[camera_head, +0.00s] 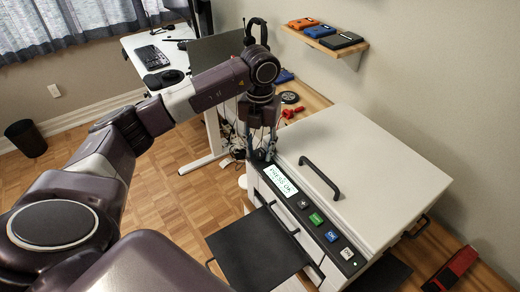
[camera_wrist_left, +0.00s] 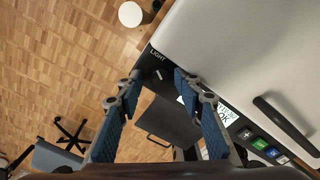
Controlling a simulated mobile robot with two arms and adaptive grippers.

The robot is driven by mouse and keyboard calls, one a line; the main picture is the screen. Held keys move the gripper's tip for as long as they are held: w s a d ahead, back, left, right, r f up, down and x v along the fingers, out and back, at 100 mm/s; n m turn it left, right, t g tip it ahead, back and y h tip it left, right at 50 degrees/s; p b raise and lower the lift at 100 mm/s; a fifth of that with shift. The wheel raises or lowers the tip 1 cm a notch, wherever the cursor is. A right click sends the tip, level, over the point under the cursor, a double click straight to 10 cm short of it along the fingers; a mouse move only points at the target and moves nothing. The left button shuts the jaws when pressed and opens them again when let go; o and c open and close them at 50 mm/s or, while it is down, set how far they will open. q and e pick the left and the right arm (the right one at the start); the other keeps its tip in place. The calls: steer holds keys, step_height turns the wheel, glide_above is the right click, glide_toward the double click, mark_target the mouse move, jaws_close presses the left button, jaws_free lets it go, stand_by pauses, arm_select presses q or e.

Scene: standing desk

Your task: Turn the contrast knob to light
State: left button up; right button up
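The white copier-like machine (camera_head: 370,165) has a black control panel (camera_head: 327,238) along its front edge. Its display (camera_head: 280,181) reads "PRESS OK". My left gripper (camera_head: 262,154) points down at the panel's far left end, just beyond the display. In the left wrist view its two fingers (camera_wrist_left: 158,80) are apart, with nothing clearly held between them. The word "LIGHT" (camera_wrist_left: 157,56) shows on the panel just past the fingertips. I cannot make out the contrast knob; the fingers may hide it. My right gripper is in neither view.
Several coloured buttons (camera_head: 316,219) line the panel right of the display. A black handle (camera_head: 320,178) rises from the lid. A black tray (camera_head: 255,250) juts out below the panel. A wall shelf (camera_head: 325,43) and a desk (camera_head: 150,52) stand farther back.

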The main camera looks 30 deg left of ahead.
mark_target(260, 156)
arm_select(q)
step_height(260, 156, up, 8)
stand_by(0.7)
stand_by(0.5)
